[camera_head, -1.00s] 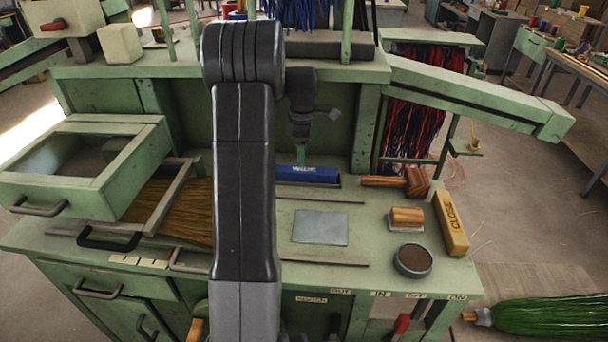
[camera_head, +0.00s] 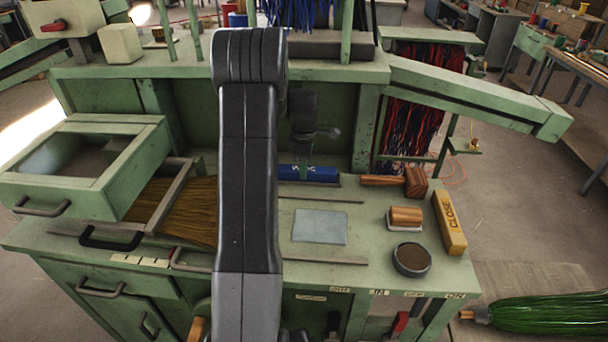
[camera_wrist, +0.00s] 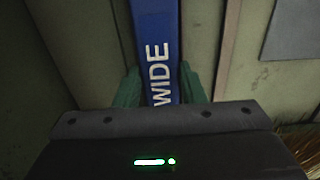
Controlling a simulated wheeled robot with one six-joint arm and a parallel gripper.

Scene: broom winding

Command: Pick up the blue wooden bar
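The blue wooden bar (camera_head: 322,174) lies on the green bench top, against the back panel, right of my arm in the head view. In the wrist view, the bar (camera_wrist: 158,50) runs away from the camera with the white word "WIDE" on it. My gripper (camera_head: 303,170) is down at the bar, partly covering its lettering in the head view. In the wrist view, the green fingers of my gripper (camera_wrist: 160,90) stand one on each side of the bar, close to its edges. I cannot tell whether they press on it. The fingertips' lower ends are hidden.
A grey plate (camera_head: 320,227), a wooden mallet (camera_head: 415,181), a wooden block (camera_head: 405,217), a round dark tin (camera_head: 411,259) and a yellow "CLOSE" bar (camera_head: 449,222) are on the right of the bench. A green drawer box (camera_head: 85,185) and straw bristles (camera_head: 185,212) are at left.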

